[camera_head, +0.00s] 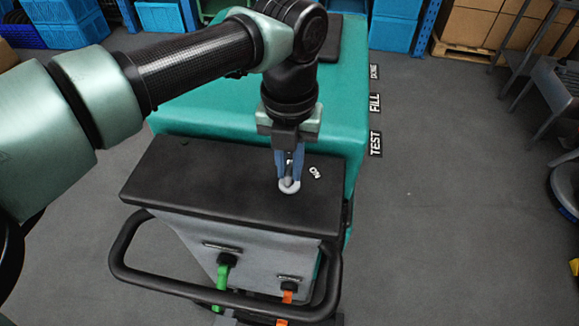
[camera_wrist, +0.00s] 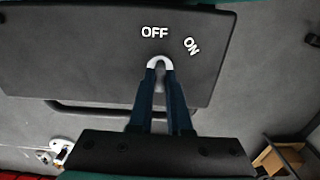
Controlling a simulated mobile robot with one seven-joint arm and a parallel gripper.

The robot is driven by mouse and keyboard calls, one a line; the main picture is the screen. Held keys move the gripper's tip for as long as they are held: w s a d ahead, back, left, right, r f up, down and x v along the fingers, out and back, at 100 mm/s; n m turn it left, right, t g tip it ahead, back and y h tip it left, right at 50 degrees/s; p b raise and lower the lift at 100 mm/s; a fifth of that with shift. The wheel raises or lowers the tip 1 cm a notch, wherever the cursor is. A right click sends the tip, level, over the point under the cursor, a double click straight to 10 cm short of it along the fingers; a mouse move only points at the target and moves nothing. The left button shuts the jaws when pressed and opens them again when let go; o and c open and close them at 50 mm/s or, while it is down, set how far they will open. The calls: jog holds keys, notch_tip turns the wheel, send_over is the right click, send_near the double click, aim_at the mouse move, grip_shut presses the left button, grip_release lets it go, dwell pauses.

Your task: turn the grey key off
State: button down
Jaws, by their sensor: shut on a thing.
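The grey key (camera_head: 289,183) stands in a pale round collar on the black top panel of the teal scrubber machine. My gripper (camera_head: 289,178) reaches down from above, its blue fingers closed on the key. In the wrist view the pale collar (camera_wrist: 159,61) shows just beyond the fingertips, and the key's body is mostly hidden between the fingers. The OFF label (camera_wrist: 154,32) is directly above the collar there, and the ON label (camera_wrist: 191,46) is to its upper right. In the head view the ON label (camera_head: 315,173) shows right of the fingers. I cannot tell exactly which way the key points.
A black handlebar (camera_head: 150,277) loops around the machine's near side. A green handle (camera_head: 222,282) and an orange handle (camera_head: 287,296) hang on the grey front. TEST (camera_head: 375,142) and FILL (camera_head: 375,103) labels are at the right.

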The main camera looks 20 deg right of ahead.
aim_at(290, 169)
dwell(0.6)
jog(key=c, duration=0.9)
grip_release()
jog(key=shift+o, duration=0.2)
jog(key=shift+r, duration=0.1)
notch_tip(290, 169, up, 13)
jog(key=b, duration=0.1)
jog(key=shift+b, duration=0.4)
